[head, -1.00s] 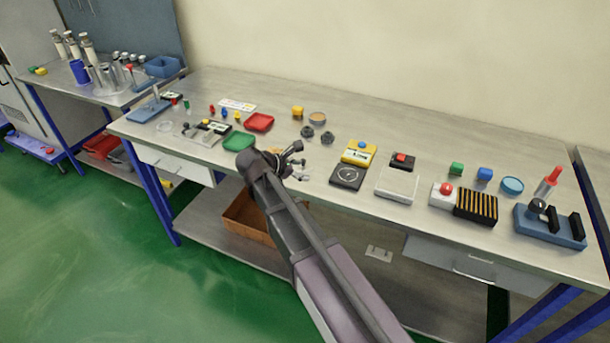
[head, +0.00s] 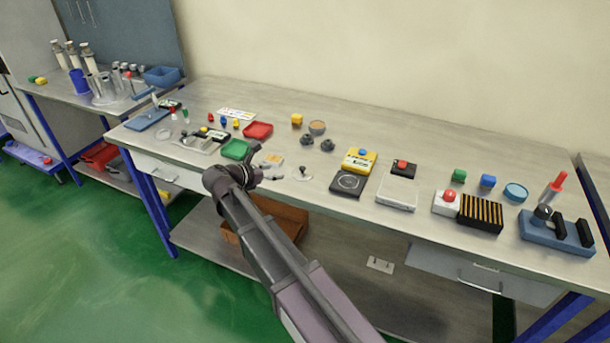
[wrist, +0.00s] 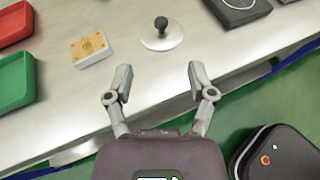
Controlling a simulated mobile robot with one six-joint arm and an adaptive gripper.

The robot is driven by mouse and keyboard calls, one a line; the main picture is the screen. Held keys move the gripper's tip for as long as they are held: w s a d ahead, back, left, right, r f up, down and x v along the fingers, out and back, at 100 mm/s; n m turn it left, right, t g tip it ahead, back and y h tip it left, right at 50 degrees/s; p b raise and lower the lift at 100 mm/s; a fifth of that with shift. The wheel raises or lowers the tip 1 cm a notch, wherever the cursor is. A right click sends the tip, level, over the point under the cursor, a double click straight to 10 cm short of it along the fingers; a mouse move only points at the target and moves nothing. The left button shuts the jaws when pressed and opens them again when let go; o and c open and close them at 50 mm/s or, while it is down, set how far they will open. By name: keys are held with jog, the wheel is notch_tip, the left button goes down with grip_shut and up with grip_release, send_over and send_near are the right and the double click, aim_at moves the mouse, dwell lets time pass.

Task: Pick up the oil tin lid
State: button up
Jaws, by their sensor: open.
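A pale, thin round lid with a black knob (wrist: 162,33) lies flat on the bench, knob up; I take it for the oil tin lid, though no label shows. It also shows small in the head view (head: 302,176), near the bench's front edge. In the wrist view my gripper (wrist: 160,82) is open and empty. Its two fingers stand apart over the front edge, pointing towards the lid, with the knob beyond the gap between them. Nothing touches the lid.
A white block with an orange-tan top (wrist: 90,49) lies left of the lid, beside a green tray (wrist: 14,88) and a red tray (wrist: 13,23). A dark square plate (wrist: 238,8) is to the right. Bare bench surrounds the lid.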

aim_at(302, 168)
jog(key=b+x, duration=0.2)
jog(key=x, duration=0.5)
jog(key=shift+w+d+f+b, duration=0.2)
jog(key=shift+d+f+b, duration=0.05)
jog(key=shift+b, duration=0.15)
jog(key=shift+w, duration=0.1)
jog(key=shift+b+x, duration=1.05)
jog(key=shift+x, duration=1.45)
jog(key=shift+d+f, duration=0.1)
jog(key=shift+d, duration=0.05)
jog(key=shift+s, duration=0.2)
grip_shut()
